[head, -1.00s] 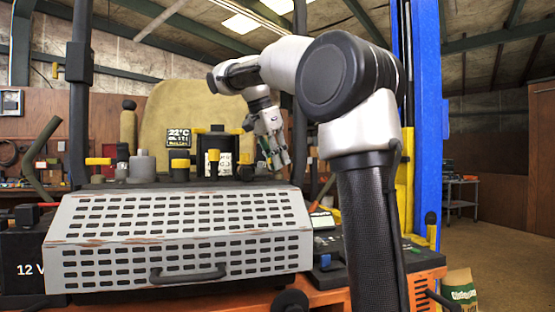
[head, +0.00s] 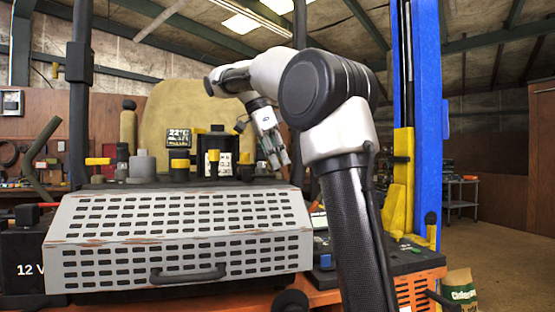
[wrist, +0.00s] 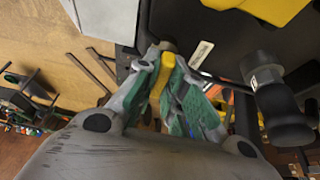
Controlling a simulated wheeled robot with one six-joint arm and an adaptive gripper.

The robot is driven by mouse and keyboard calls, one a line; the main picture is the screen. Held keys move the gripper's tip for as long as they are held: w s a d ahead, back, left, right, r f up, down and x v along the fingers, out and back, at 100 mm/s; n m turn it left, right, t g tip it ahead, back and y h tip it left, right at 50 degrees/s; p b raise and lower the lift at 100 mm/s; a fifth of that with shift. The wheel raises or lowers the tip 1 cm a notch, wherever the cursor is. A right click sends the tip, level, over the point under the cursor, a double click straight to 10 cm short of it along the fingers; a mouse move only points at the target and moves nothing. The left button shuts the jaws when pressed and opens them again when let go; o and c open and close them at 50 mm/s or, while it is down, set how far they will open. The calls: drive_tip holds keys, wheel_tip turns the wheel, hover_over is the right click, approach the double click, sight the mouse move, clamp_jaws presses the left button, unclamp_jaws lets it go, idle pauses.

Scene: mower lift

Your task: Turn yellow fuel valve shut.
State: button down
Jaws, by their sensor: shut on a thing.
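The yellow fuel valve handle (wrist: 160,77) lies between the fingers of my gripper (wrist: 163,64) in the wrist view, and both fingers touch it. A dark round fitting sits at the far end of the handle. In the head view my gripper (head: 279,165) points down at the right end of the machine's top, behind the grey slotted cover. I cannot make out the valve handle there; the fingers hide it.
The grey slotted cover (head: 185,235) with a dark handle is in front. Yellow-topped fittings (head: 180,163) stand left of my gripper. In the wrist view a black knob (wrist: 283,112) is close on the right. A blue mast (head: 428,110) stands at right.

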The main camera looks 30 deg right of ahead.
drive_tip(key=c, duration=1.5)
unclamp_jaws()
